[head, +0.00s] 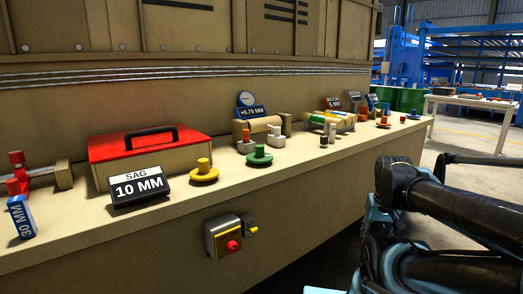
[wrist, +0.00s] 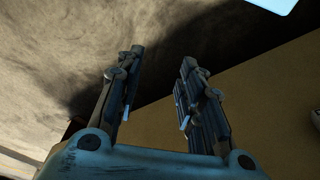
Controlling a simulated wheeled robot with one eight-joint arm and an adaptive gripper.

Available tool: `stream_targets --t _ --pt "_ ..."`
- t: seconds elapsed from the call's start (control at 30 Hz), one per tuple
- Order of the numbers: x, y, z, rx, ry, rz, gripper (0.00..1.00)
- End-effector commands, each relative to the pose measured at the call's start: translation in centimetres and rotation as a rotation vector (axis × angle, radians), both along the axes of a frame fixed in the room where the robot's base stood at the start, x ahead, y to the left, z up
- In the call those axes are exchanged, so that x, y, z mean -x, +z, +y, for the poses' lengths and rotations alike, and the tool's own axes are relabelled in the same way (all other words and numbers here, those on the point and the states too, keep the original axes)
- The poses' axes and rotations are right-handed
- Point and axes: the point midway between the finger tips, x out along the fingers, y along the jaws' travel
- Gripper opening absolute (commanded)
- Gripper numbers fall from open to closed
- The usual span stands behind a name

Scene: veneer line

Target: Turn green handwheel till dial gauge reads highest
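The green handwheel (head: 259,156) lies flat on the machine's tan ledge, with an upright knob on top. The round dial gauge (head: 245,99) stands behind it, above a sign reading about +0.75 MM; its needle is too small to read. My gripper is out of sight in the head view, where my dark arm is at the right, apart from the handwheel. In the wrist view my gripper (wrist: 160,75) is open, its two fingers apart with nothing between them. The handwheel does not show in the wrist view.
A yellow handwheel (head: 204,172) sits left of the green one, beside the SAG 10 MM sign (head: 138,188). A red-lidded box (head: 150,153) stands behind. A switch box (head: 230,236) juts from the ledge front.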

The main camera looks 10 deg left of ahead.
Motion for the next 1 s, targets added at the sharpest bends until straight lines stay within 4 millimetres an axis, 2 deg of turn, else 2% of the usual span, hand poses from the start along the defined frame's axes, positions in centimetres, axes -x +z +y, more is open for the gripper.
stream_targets --t 0.07,0.17,0.27,0.47,0.6,0.77,1.0 --pt "0.6 0.7 0.1 0.0 0.005 -0.01 0.51" --pt "0.0 2.0 0.4 0.001 0.028 -0.007 0.51" --pt "-1.7 4.6 1.5 0.003 0.075 0.002 0.51" --pt "-6.5 11.7 4.7 0.009 0.218 0.029 0.51" --pt "-9.8 16.2 7.8 0.017 0.32 0.05 0.51" --pt "-13.5 21.0 12.0 0.026 0.437 0.071 0.51" --pt "-18.1 27.2 19.7 0.042 0.613 0.103 0.51"
